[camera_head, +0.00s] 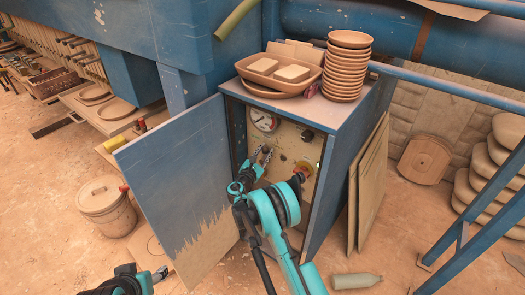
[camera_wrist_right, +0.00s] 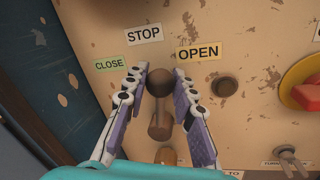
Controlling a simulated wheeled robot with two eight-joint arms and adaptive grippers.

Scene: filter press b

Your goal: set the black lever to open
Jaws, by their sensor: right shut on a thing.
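The black lever (camera_wrist_right: 159,120) stands out from a worn cream panel, with its round dark knob towards the STOP label (camera_wrist_right: 145,33). The CLOSE label (camera_wrist_right: 110,64) is to the left of the knob and the OPEN label (camera_wrist_right: 199,51) to its upper right. My right gripper (camera_wrist_right: 158,73) is shut on the lever, one finger on each side of the knob. In the head view my right gripper (camera_head: 262,155) reaches into the open cabinet and largely hides the lever. My left gripper (camera_head: 158,274) is at the bottom left, away from the cabinet; its jaws are too small to read.
The blue cabinet door (camera_head: 175,175) stands open on the left. A gauge (camera_head: 264,120) and a red and yellow knob (camera_head: 304,171) share the panel. A dark round button (camera_wrist_right: 225,87) is right of the lever. Stacked bowls (camera_head: 346,65) and a tray stand on top.

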